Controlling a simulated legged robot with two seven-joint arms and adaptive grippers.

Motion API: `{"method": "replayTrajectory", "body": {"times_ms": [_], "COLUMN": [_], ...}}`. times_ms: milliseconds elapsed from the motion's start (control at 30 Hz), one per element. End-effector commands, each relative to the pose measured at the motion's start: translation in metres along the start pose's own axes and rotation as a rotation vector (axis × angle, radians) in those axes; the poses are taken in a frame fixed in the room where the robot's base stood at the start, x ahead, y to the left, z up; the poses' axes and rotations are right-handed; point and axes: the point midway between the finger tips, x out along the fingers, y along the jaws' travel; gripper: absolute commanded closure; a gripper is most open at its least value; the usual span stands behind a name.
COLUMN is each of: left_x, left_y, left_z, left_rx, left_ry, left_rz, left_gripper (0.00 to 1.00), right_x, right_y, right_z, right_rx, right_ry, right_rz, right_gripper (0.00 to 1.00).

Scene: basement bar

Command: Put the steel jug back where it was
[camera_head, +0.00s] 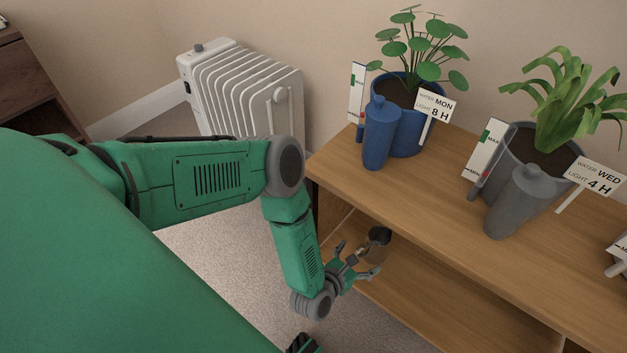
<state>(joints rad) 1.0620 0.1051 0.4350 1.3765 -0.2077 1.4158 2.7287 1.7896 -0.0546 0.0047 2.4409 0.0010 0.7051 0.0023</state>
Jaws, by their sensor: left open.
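A small steel jug (379,236) with a dark opening shows at the lower shelf, just past my left gripper. My left gripper (359,259) is open, with its fingers spread toward the jug. The near part of the jug is partly covered by the gripper, and I cannot tell whether they touch.
The wooden shelf unit's top (420,195) holds a blue pot (408,128) with a round-leaved plant and a grey pot (520,150) with a long-leaved plant. Label cards stand beside them. The lower shelf (440,305) is largely bare. A white radiator (240,90) stands behind my arm.

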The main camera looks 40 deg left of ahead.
Motion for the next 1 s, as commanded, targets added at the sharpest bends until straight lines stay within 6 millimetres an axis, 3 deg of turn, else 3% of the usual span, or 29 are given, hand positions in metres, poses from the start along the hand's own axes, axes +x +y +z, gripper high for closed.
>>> {"method": "replayTrajectory", "body": {"times_ms": [167,267,367,533,667,800,1000], "left_x": [-0.001,-0.008,-0.024,-0.071,-0.116,-0.172,-0.251], "left_y": [-0.003,-0.011,-0.022,-0.025,-0.009,0.019,0.064], "left_z": [0.001,0.001,0.001,-0.002,-0.001,0.006,0.023], "left_rx": [0.04,0.194,0.479,1.093,1.556,2.014,2.472], "left_ry": [0.013,0.062,0.139,0.252,0.29,0.28,0.171], "left_rz": [-0.011,-0.057,-0.15,-0.39,-0.621,-0.921,-1.376], "left_gripper": [0.14,0.14,0.14,0.14,0.14,0.14,0.14], "right_x": [0.001,0.001,0.001,0.0,0.0,0.0,0.0], "right_y": [0.0,0.0,0.0,0.0,0.0,0.0,0.0], "right_z": [0.0,0.0,0.0,0.0,0.0,0.0,0.0], "right_rx": [0.0,0.0,0.0,0.0,0.0,0.0,0.0], "right_ry": [0.0,-0.001,-0.001,0.0,0.0,0.0,0.0], "right_rz": [0.0,0.0,0.0,0.0,0.0,0.0,0.0], "right_gripper": [0.6,0.6,0.6,0.6,0.6,0.6,0.6]}}
